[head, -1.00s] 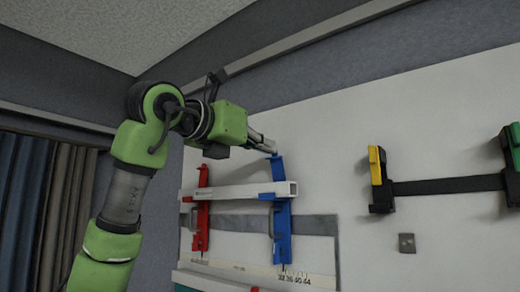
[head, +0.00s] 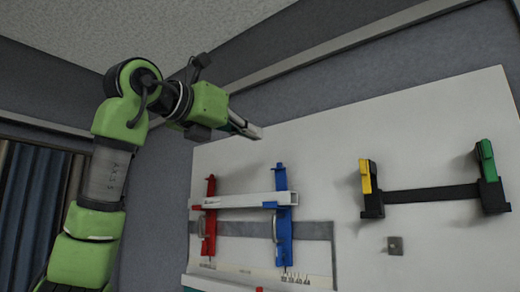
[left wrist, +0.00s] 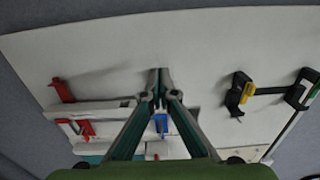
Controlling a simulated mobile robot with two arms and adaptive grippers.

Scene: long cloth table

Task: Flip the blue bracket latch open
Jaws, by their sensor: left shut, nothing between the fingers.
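The blue bracket (head: 285,226) is mounted upright on the white wall board. Its upper blue piece (head: 280,177) stands up above the white bar (head: 240,201) that crosses it. My left gripper (head: 259,134) is shut and empty, up and to the left of the top of the blue piece, with a visible gap in the picture. In the left wrist view the blue bracket (left wrist: 161,124) shows between and below my fingers, partly hidden by them. My right gripper is not in view.
A red bracket (head: 209,215) holds the bar's left part. To the right, a black bar (head: 430,193) carries a yellow latch piece (head: 365,177) and a green one (head: 487,161). A small grey plate (head: 395,245) sits below. The board above the brackets is clear.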

